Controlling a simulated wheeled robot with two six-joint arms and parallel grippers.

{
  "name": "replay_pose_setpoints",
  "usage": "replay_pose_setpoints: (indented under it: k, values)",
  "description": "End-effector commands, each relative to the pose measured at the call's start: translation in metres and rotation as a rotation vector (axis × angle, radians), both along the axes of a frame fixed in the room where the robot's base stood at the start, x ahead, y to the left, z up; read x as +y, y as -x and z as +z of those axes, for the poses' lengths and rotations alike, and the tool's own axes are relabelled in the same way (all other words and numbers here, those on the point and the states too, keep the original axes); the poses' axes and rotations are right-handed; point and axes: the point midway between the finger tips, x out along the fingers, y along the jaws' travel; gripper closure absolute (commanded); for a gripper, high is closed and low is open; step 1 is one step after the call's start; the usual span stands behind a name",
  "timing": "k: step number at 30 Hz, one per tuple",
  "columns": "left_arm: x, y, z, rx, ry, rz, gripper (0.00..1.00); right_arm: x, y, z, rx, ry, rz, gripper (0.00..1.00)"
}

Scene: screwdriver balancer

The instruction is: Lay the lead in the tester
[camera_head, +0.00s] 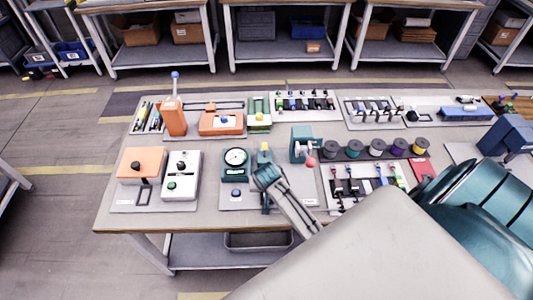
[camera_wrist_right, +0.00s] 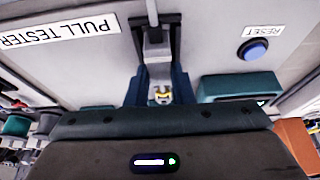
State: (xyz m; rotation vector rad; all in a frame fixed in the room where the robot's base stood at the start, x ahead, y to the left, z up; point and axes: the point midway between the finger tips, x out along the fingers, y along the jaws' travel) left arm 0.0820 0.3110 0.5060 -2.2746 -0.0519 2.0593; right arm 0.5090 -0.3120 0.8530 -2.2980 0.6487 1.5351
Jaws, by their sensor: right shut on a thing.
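The pull tester (camera_head: 235,175) stands near the front middle of the table, with a round white gauge and a blue button. In the right wrist view its plate (camera_wrist_right: 95,60) shows a PULL TESTER label and the blue reset button (camera_wrist_right: 254,49). My right gripper (camera_head: 265,180) is low over the tester's right side. In the wrist view it (camera_wrist_right: 160,90) is shut on a small piece with a yellow and white end, seemingly the lead (camera_wrist_right: 161,96). A grey slotted fixture (camera_wrist_right: 153,38) is just beyond the fingertips. Most of the lead is hidden. My left gripper is not in view.
An orange box (camera_head: 143,162) and a white box with buttons (camera_head: 181,178) stand left of the tester. Several coloured spools (camera_head: 353,148) and a rack of leads (camera_head: 350,185) lie to the right. Orange devices (camera_head: 222,122) stand behind.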

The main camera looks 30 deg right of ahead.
Motion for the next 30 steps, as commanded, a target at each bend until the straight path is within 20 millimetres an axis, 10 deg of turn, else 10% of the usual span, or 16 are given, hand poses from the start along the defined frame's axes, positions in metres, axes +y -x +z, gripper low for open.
replay_pose_setpoints:
  k: [13,14,18,30]
  values:
    - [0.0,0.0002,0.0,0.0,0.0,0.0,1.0,0.0001,-0.0001,-0.0013,-0.001,0.001,0.0,0.99]
    - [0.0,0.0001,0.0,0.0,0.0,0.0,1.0,0.0001,-0.0001,-0.0013,-0.001,0.001,0.0,0.77]
    - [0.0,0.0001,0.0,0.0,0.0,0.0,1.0,0.0001,-0.0001,-0.0013,-0.001,0.001,0.0,0.53]
    - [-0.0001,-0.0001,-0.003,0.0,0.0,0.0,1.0,0.0018,0.0019,0.0051,-0.004,0.0,0.0,0.53]
